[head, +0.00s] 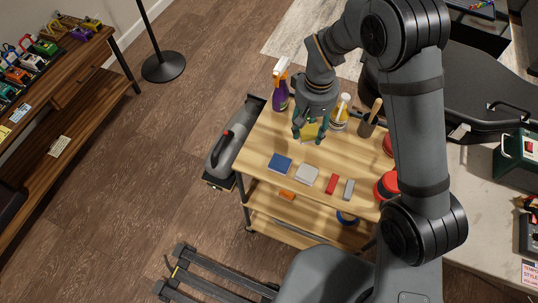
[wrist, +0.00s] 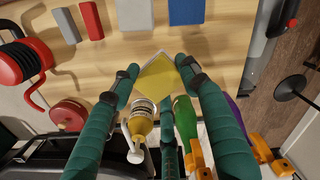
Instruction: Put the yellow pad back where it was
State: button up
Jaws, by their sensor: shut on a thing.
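The yellow pad (wrist: 155,82) is between the two green fingers of my gripper (wrist: 158,68) in the wrist view, turned like a diamond against the pads in front of it. My gripper is shut on it. In the head view my gripper (head: 310,138) points down over the back of the wooden cart top (head: 262,143), and part of the yellow pad (head: 310,131) shows between the fingers. I cannot tell whether the pad touches the cart top. A blue pad (head: 280,163) and a light grey pad (head: 307,174) lie in front of it.
A red block (head: 331,184) and a grey block (head: 349,189) lie right of the pads. A purple spray bottle (head: 280,95), a yellow bottle (head: 341,112) and a brush cup (head: 368,125) stand close behind my gripper. Red spools (head: 386,186) sit at the right edge.

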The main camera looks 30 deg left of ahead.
jog(key=a+r+n, duration=0.2)
jog(key=a+n, duration=0.4)
jog(key=n, duration=0.4)
jog(key=shift+w+r, duration=0.2)
jog(key=shift+d, duration=0.1)
